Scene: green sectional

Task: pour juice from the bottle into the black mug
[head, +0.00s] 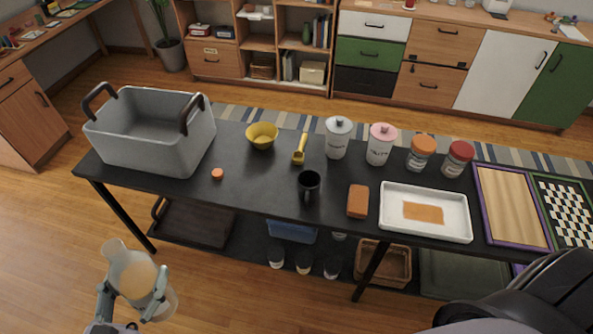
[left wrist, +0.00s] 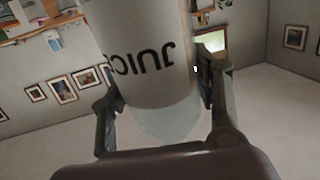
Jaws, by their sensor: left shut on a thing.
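The bottle (head: 124,262) is pale and translucent, with a peach-coloured patch showing on it. My left gripper (head: 134,287) is shut on it and holds it tilted, in front of the table's left end and off the tabletop. The left wrist view shows the bottle (left wrist: 140,50) between both fingers, with the label "JUICE" upside down. The black mug (head: 309,184) stands upright near the table's front edge, well to the right of the bottle and apart from it. Its handle faces the front. What is inside the mug is too dark to tell. My right gripper is not in view.
On the dark table (head: 255,190) are a grey bin (head: 150,150), a small orange cap (head: 217,174), a yellow bowl (head: 262,136), a yellow scoop (head: 300,150), a brown block (head: 357,201), several jars and a white tray (head: 400,226). The surface left of the mug is clear.

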